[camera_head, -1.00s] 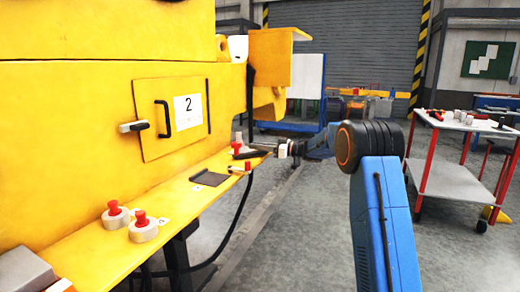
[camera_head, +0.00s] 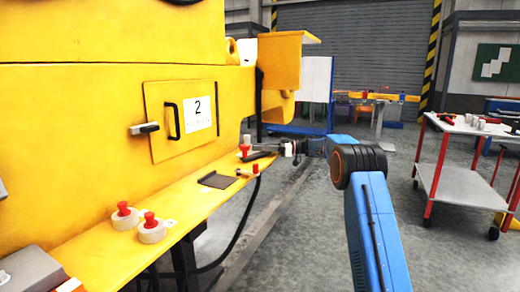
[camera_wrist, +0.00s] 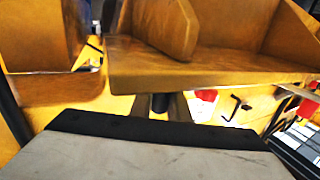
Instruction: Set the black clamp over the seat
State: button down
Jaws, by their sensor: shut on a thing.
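My gripper (camera_head: 279,149) is at the right end of the yellow ledge (camera_head: 190,196) in the head view, shut on a dark bar-like thing that I take for the black clamp (camera_head: 259,157). The clamp points left over the ledge; I cannot tell whether it touches the ledge. In the wrist view a black edge (camera_wrist: 150,128) with a grey face below it fills the bottom; I cannot tell which part it is. A dark flat plate (camera_head: 217,180) lies on the ledge, left of the clamp. I cannot tell for sure which thing is the seat.
Red-topped pieces stand near the clamp, one behind (camera_head: 245,146) and one in front (camera_head: 255,168). Two pale round weights with red knobs (camera_head: 124,215) (camera_head: 151,228) sit further left on the ledge. A yellow wall with a numbered door (camera_head: 180,118) rises behind. A red-legged cart (camera_head: 455,180) stands right.

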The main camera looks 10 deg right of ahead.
jog(key=shift+r, duration=0.1)
jog(key=c, duration=1.7)
grip_release()
jog(key=v, duration=1.7)
jog(key=shift+d, duration=0.2)
jog(key=shift+c, duration=0.6)
